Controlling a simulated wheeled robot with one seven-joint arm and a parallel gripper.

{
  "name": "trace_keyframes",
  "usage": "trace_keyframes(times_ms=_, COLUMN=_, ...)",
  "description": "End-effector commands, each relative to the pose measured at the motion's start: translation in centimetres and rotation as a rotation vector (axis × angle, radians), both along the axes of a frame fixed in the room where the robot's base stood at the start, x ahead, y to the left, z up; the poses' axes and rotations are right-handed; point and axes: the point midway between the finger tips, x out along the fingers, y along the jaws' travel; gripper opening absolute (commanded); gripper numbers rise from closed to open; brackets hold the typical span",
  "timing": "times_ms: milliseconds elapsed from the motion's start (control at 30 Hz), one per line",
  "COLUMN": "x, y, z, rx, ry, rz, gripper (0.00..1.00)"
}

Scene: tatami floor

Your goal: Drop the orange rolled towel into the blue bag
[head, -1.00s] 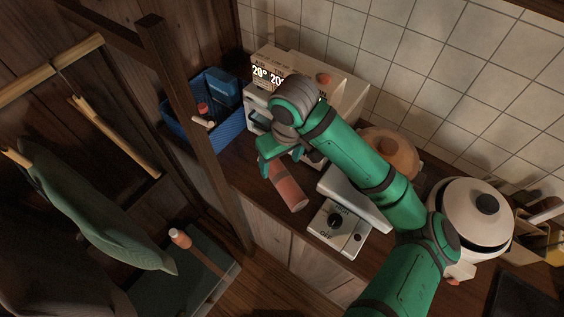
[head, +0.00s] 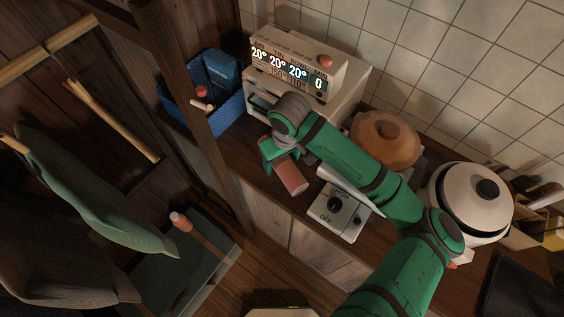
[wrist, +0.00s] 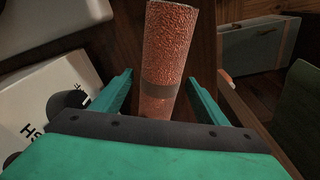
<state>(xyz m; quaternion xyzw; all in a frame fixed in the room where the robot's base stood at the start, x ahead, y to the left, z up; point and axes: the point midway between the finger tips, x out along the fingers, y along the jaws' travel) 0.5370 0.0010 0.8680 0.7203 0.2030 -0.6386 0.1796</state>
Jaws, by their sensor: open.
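The orange rolled towel (head: 291,179) lies on the wooden counter in the head view, with its near end showing. My gripper (head: 273,156) is at its far end, just in front of the white oven. In the wrist view the towel (wrist: 165,60) runs between the two green fingers of my gripper (wrist: 160,90), which are apart, with gaps on both sides. A darker band crosses the towel there. The blue bag (head: 230,112) stands at the back left in the head view, partly hidden by a dark wooden post. It holds a blue box and small items.
The white oven (head: 335,94) with a lit display stands behind my gripper. A white burner unit (head: 343,215) sits right of the towel. A brown lidded pot (head: 386,140) and a white cooker (head: 463,215) stand further right. The post (head: 197,125) rises before the bag.

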Motion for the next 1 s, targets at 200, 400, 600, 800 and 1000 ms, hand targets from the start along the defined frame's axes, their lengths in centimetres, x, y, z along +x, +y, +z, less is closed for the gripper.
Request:
trace_keyframes(times_ms=200, x=0.0, y=0.0, z=-0.5, rx=0.000, ry=0.000, rz=0.000, gripper=0.67)
trace_keyframes(times_ms=400, x=0.0, y=0.0, z=-0.5, rx=0.000, ry=0.000, rz=0.000, gripper=0.41)
trace_keyframes(times_ms=600, x=0.0, y=0.0, z=-0.5, rx=0.000, ry=0.000, rz=0.000, gripper=0.20)
trace_keyframes(times_ms=800, x=0.0, y=0.1, z=-0.3, rx=0.000, ry=-0.001, rz=0.001, gripper=0.20)
trace_keyframes(times_ms=1000, x=0.1, y=0.1, z=1.1, rx=0.000, ry=-0.002, rz=0.002, gripper=0.20)
